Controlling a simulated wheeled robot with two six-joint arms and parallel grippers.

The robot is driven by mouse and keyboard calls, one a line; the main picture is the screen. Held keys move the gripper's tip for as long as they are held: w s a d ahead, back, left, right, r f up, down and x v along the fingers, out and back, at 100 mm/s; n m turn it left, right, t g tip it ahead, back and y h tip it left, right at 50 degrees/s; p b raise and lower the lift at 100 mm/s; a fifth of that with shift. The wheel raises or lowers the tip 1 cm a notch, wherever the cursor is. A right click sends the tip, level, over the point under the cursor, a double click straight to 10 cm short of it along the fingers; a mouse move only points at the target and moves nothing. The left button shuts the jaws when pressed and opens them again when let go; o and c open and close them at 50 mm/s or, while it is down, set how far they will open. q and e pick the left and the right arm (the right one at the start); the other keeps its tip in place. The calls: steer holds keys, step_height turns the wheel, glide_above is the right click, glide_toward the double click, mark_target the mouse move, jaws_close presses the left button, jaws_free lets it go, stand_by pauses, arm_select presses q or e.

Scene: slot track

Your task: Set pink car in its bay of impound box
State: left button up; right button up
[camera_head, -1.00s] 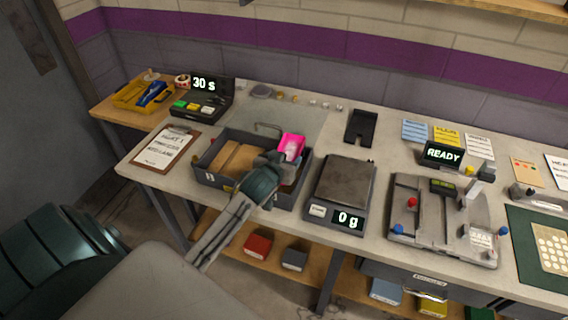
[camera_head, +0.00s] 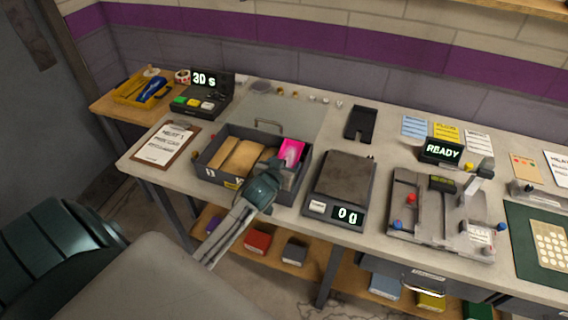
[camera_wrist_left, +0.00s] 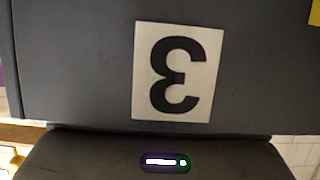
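The pink car (camera_head: 291,149) shows at the right-hand bay of the dark grey impound box (camera_head: 208,153), partly hidden behind my left gripper. It appears low in that bay, but I cannot tell whether it touches the floor. My left gripper (camera_head: 280,168) reaches over the box's front wall at the car. Its fingertips are hard to make out, so whether they are shut on the car is unclear. My right gripper is not in view.
Tan blocks (camera_head: 242,157) fill the left and middle of the box. A scale (camera_head: 341,181) stands close to its right, and a clipboard (camera_head: 166,144) lies to its left. A clear panel with a handle (camera_head: 268,123) lies behind the box.

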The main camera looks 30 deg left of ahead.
arm_select(q)
steer(key=shift+o, duration=0.6)
steer(key=shift+r+p, duration=0.3)
steer(key=shift+r, duration=0.35)
steer(key=shift+s, duration=0.35)
steer(key=b+v, duration=0.2)
steer(key=v, duration=0.9)
steer(key=shift+s+d+b, duration=0.15)
steer(key=shift+s+b, duration=0.05)
steer(key=shift+b, duration=0.2)
steer(key=shift+r, duration=0.15)
